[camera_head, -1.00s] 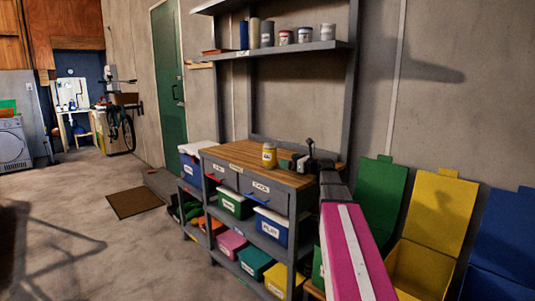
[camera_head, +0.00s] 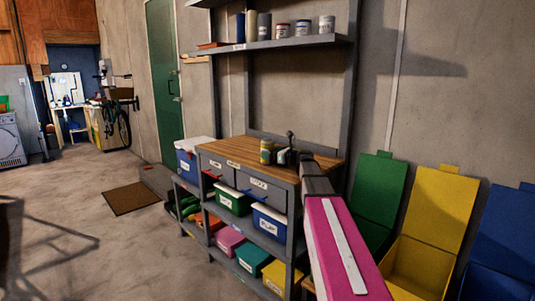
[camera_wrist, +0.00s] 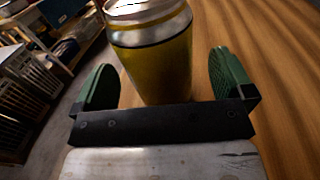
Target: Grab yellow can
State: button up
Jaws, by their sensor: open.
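The yellow can (camera_head: 266,151) stands upright on the wooden top of the workbench (camera_head: 232,149), and my gripper partly hides it in the head view. My gripper (camera_wrist: 168,85) is open, with one green finger on each side of the can's lower part. Gaps show between the can and both fingers, wider on the right. In the head view my gripper (camera_head: 284,157) is just right of the can, low over the bench.
Shelves below the bench top hold several labelled bins, including a blue bin (camera_head: 270,222). A wall shelf (camera_head: 290,43) with several cans hangs above. Open green, yellow (camera_head: 432,225) and blue boxes stand at the right. The bench top left of the can is clear.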

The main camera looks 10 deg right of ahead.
jog(key=x, duration=0.3)
jog(key=shift+s, duration=0.1)
jog(key=c, duration=1)
